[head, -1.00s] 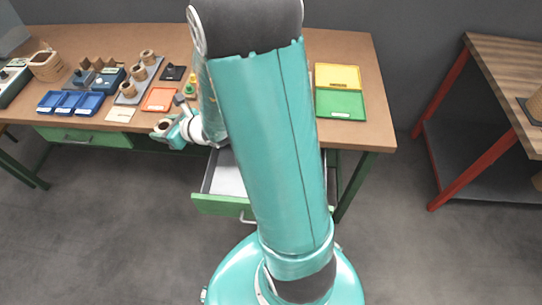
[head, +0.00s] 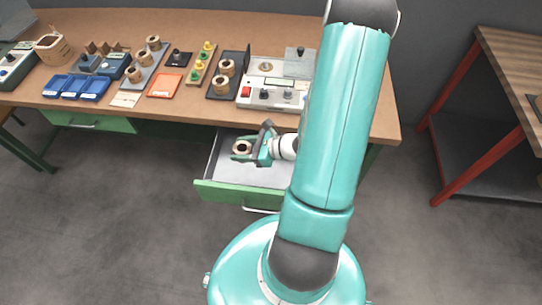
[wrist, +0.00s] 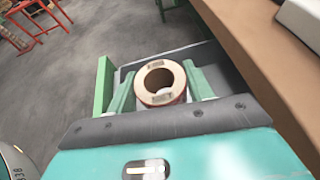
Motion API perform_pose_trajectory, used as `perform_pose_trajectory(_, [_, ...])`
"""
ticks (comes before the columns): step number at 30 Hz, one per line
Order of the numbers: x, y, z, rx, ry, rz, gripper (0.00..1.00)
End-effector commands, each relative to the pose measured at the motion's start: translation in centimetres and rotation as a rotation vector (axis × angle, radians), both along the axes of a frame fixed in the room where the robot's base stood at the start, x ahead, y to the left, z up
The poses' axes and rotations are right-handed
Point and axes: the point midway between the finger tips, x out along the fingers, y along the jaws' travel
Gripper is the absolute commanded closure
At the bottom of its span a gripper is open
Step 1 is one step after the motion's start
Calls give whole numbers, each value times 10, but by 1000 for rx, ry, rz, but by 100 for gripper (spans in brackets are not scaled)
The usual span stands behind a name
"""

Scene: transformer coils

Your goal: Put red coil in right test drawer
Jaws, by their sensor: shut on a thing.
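My gripper (head: 252,150) is over the open right drawer (head: 212,190) under the workbench. It is shut on a coil (head: 242,147), which looks copper-brown with a dark hole in the head view. In the wrist view the coil (wrist: 161,82) shows a reddish side and a pale top rim, and sits between the two green fingers (wrist: 160,90). The grey drawer interior (head: 275,178) shows below and around the gripper and looks empty where visible. My arm hides the drawer's right part. I cannot tell the exact height of the coil above the drawer floor.
The left drawer (head: 95,123) is shut. The bench edge runs close behind the drawer. A wooden table (head: 505,75) stands at the right.

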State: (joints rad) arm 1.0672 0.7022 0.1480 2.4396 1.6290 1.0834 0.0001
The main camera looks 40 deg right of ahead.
Motion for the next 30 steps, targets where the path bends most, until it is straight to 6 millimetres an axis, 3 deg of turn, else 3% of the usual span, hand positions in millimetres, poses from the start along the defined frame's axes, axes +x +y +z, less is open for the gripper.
perform_pose_trajectory(5, [-19, -38, -19, 0, 1, -4, 76])
perform_pose_trajectory(12, [-34, -67, -60, 1, 2, -3, 76])
perform_pose_trajectory(19, [-40, -79, -78, 1, 1, -2, 76])
perform_pose_trajectory(25, [-40, -79, -103, 2, 1, 0, 76])
perform_pose_trajectory(30, [-40, -79, -107, 0, 0, 0, 76])
